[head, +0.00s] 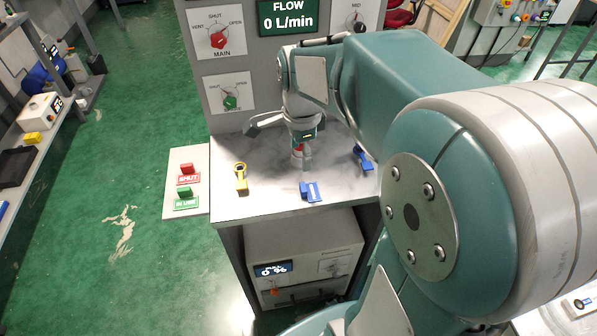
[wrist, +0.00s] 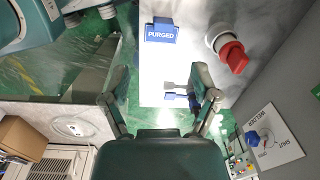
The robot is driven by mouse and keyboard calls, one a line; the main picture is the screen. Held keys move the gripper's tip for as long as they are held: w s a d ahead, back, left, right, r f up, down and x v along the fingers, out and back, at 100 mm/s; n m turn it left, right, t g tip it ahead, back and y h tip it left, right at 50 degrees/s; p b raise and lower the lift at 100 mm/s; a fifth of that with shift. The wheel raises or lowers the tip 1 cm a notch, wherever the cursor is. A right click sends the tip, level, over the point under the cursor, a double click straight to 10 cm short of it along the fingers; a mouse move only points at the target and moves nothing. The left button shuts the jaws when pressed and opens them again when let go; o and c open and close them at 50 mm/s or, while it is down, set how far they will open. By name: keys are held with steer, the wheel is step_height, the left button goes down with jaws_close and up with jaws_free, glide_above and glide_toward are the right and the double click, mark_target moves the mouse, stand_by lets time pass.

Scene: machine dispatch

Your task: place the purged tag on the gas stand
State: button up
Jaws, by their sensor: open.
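The blue purged tag (wrist: 160,32) lies flat on the pale stand top, its white lettering readable in the wrist view. In the head view it appears to be the blue tag (head: 311,191) near the front edge. The gas stand (head: 240,204) has a grey upright panel behind its top. My gripper (head: 303,135) is open and empty above the stand top. In the wrist view its spread fingers (wrist: 160,72) are below the tag in the picture, apart from it.
A red-handled fitting (wrist: 232,55) stands beside the purged tag. The panel carries a red main valve (head: 217,39) and a green knob (head: 230,102). SHUT and IN USE blocks stand left.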

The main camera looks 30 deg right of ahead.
steer(key=s+a+r+n+t, duration=0.2)
steer(key=s+n, duration=0.4)
steer(key=n, duration=0.3)
steer(key=s+a+r+n+t, duration=0.2)
steer(key=s+a+n, duration=0.3)
steer(key=n, duration=0.5)
steer(key=shift+s+a+r+t, duration=0.35)
steer(key=shift+s+t, duration=0.25)
steer(key=shift+s, duration=0.25)
